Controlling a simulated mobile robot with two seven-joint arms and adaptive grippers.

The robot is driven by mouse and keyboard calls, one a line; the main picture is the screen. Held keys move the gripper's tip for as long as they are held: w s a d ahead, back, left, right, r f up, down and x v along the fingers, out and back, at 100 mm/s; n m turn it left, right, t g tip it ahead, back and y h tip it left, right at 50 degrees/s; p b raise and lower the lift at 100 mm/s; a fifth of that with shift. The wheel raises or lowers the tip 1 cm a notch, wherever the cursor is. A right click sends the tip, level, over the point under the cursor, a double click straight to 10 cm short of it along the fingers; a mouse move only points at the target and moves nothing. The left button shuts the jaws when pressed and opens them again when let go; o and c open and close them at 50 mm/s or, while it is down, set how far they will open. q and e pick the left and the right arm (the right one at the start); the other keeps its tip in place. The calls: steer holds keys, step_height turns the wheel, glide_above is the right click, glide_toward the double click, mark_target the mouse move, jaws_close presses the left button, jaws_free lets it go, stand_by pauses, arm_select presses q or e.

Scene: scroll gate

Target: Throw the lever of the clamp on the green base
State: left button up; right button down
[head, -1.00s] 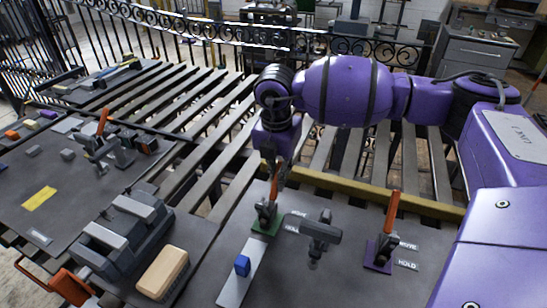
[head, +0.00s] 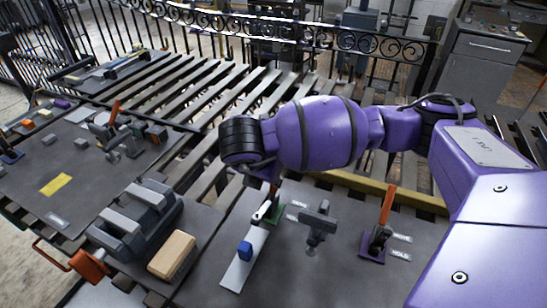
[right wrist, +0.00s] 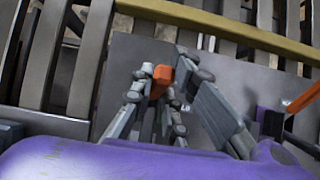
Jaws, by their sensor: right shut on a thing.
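The clamp on the green base (head: 276,212) stands on the dark board in the head view. Its grey metal arm (head: 261,211) shows, and a little of its orange lever shows at its top. My right gripper reaches it from behind, mostly hidden by my purple wrist. In the right wrist view my right gripper (right wrist: 160,82) is shut on the orange lever handle (right wrist: 160,80), with the grey fingers on either side of it. My left gripper is in neither view.
To the right stand a grey clamp (head: 318,224) and a purple-base clamp (head: 377,238) with an upright orange lever. A blue block (head: 245,250) sits on a pale strip (head: 238,273) in front. A wooden block (head: 172,255) and grey fixture (head: 135,218) are at left.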

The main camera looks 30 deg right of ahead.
stand_by(0.3)
steer(key=c, duration=1.7)
jaws_free()
steer(key=shift+r, duration=0.1)
steer(key=shift+v, duration=5.95)
steer(key=shift+s, duration=0.15)
